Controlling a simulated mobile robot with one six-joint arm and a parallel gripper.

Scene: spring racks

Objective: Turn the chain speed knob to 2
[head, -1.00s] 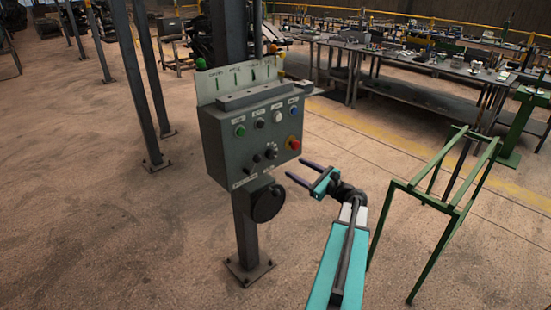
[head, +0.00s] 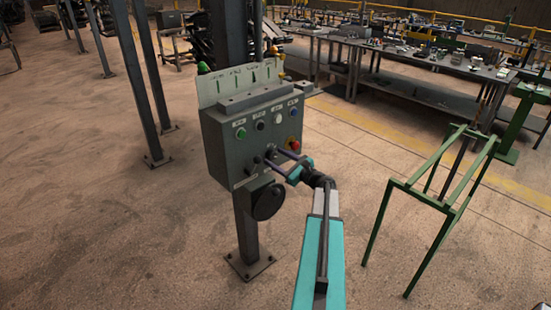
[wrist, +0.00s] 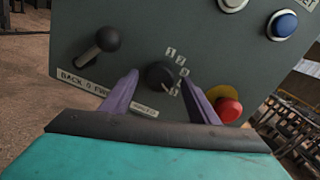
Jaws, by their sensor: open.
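The chain speed knob (wrist: 159,76) is a round black knob on the grey control box (head: 228,150), with printed numbers on its right. The 1 and 2 are at its upper right; its pale mark seems to point to the lower right, at a number too blurred to read. My gripper (wrist: 159,73) is open, its purple fingers on either side of the knob. I cannot tell whether they touch it. In the head view my gripper (head: 265,161) reaches the lower front of the box, partly covering the knob there.
A black lever (wrist: 100,46) labelled BACK 0 FWD is left of the knob. A red button with a yellow collar (wrist: 227,106) is close by at lower right. White and blue buttons (wrist: 283,25) are above. A green frame stand (head: 440,200) stands on the floor at right.

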